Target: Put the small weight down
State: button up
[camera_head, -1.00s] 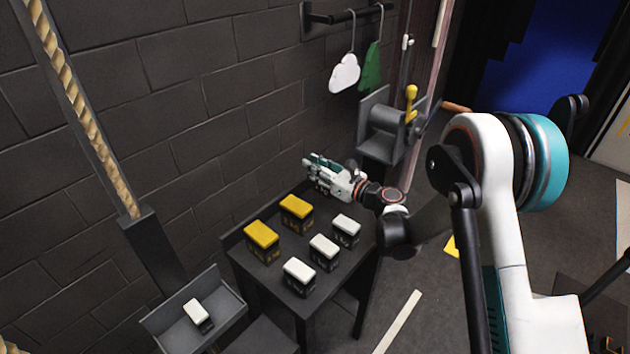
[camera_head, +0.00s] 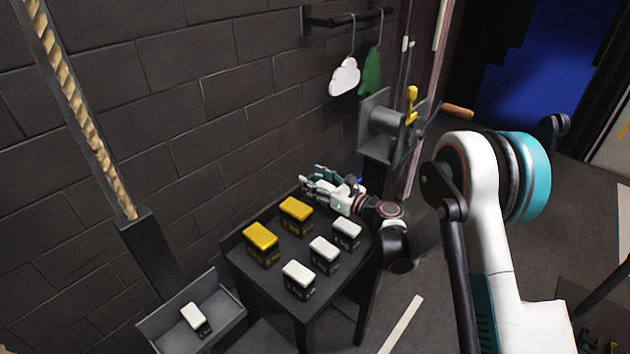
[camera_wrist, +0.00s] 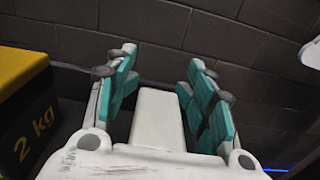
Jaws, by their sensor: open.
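My gripper (camera_head: 314,180) is at the back corner of the dark table, with its teal fingers pointing left. A yellow weight marked "2 kg" (camera_wrist: 25,105) stands to the left in the wrist view.
The dark table (camera_head: 320,298) bears two yellow-topped weights (camera_head: 262,237) and three white-topped weights (camera_head: 298,273). Another white-topped weight (camera_head: 193,313) lies in the grey tray (camera_head: 228,308) at lower left. A brick wall stands behind, and a crank unit (camera_head: 385,120) beyond the gripper.

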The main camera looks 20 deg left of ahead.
jog(key=p+v, duration=0.3)
jog(key=v, duration=0.9)
jog(key=shift+p, duration=0.4)
